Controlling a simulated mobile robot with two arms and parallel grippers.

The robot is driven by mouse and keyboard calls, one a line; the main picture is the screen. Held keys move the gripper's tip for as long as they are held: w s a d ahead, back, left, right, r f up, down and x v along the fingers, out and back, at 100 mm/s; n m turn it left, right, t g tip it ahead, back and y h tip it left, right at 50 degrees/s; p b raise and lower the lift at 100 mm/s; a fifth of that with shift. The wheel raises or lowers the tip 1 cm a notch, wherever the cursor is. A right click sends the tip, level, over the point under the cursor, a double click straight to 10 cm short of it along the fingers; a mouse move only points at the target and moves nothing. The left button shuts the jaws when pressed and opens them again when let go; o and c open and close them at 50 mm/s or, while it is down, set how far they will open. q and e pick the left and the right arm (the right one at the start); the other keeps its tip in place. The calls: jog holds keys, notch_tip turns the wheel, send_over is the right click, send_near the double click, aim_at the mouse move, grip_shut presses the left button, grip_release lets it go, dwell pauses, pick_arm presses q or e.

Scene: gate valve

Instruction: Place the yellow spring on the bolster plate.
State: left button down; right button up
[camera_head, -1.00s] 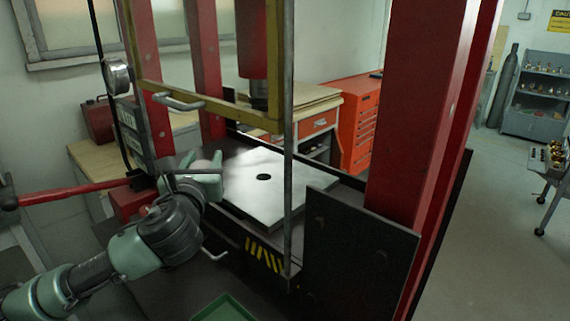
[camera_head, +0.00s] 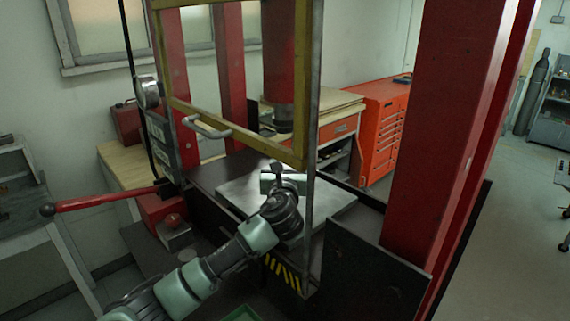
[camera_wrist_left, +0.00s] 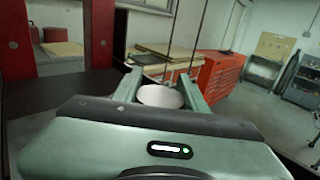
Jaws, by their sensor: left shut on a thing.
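The bolster plate (camera_head: 238,194) is the flat silver plate on the press bed in the head view. My left arm reaches in from the lower left, and my left gripper (camera_head: 284,178) is over the plate, inside the press frame. In the left wrist view, my left gripper (camera_wrist_left: 160,92) is shut on a round, pale, flat-topped thing (camera_wrist_left: 161,97) between its two green fingers. No yellow coil shows, so I cannot tell whether it is the spring. My wrist hides the plate's middle and the gap below the thing. My right gripper is out of view.
The yellow guard frame (camera_head: 232,134) and its grey upright stand close to my left arm. The press ram (camera_head: 284,100) hangs above the plate. A red lever (camera_head: 105,201) sticks out left, and a dark panel (camera_head: 375,265) stands right of the plate.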

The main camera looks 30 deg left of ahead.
pick_arm(q)
jog(key=shift+f, duration=0.65)
jog(key=c, duration=0.8)
grip_release()
jog(key=shift+f, duration=0.15)
jog(key=shift+s, duration=0.1)
jog(key=b+v, duration=0.2)
jog(key=v, duration=0.9)
jog(key=shift+s+d+b, duration=0.2)
jog(key=shift+s+b, duration=0.1)
jog(key=shift+s, duration=0.15)
